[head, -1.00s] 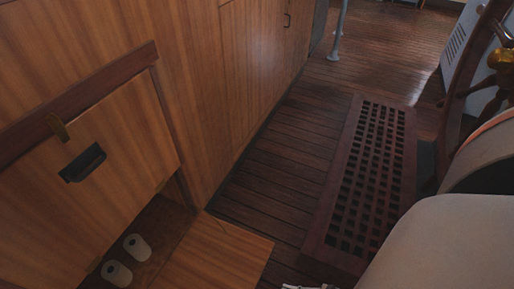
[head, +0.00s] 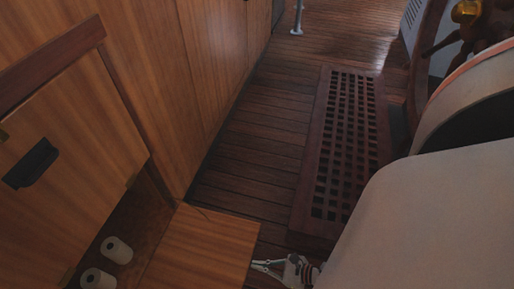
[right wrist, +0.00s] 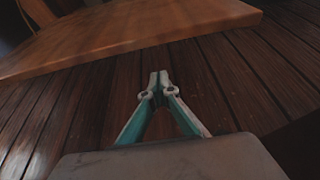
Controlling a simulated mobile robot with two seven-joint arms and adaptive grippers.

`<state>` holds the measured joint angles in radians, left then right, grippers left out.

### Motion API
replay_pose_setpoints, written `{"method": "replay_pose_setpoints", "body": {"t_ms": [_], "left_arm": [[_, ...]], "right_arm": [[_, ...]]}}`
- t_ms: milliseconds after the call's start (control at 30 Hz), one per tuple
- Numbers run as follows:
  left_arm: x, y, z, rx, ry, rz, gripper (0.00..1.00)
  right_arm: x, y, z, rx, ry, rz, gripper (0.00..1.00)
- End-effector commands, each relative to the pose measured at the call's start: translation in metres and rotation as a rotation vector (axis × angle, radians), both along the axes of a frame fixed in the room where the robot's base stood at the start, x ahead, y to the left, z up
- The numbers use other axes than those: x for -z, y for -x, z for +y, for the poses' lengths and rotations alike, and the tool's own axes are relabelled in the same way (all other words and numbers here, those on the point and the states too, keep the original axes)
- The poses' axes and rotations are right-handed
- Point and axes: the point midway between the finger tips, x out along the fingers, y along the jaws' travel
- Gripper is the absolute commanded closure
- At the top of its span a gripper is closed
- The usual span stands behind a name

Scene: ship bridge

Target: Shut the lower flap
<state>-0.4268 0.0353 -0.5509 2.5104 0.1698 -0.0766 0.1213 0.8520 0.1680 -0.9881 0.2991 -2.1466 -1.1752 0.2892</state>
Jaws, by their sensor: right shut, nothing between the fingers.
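The lower flap (head: 200,248) is a light wooden panel, folded down and open, lying out over the floor in front of its compartment. In the right wrist view the flap (right wrist: 130,38) spans the top, its edge just beyond my fingertips. My right gripper (head: 256,265) is at the right edge of the flap, low by the floor. It also shows in the right wrist view (right wrist: 159,77), with its fingers together and empty. I cannot tell whether it touches the flap. The open compartment (head: 138,222) holds two pale rolls (head: 117,250). My left gripper is not in view.
An upper flap (head: 75,165) with a black handle (head: 31,164) is closed above the compartment. A dark wooden grating (head: 343,150) lies on the plank floor to the right. A ship's wheel (head: 425,45) stands at the upper right.

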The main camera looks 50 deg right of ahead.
Motion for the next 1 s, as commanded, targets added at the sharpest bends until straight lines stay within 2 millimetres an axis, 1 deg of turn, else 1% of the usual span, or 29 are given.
{"method": "replay_pose_setpoints", "body": {"t_ms": [267, 800, 1000], "left_arm": [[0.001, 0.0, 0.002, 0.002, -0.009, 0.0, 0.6], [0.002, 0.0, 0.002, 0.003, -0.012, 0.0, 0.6], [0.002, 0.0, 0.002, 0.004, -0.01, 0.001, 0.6]], "right_arm": [[-0.007, 0.0, 0.0, 0.003, -0.003, -0.001, 1.0], [-0.035, -0.004, 0.0, -0.004, 0.002, -0.007, 1.0], [-0.039, -0.005, 0.001, -0.005, 0.002, -0.007, 1.0]]}}
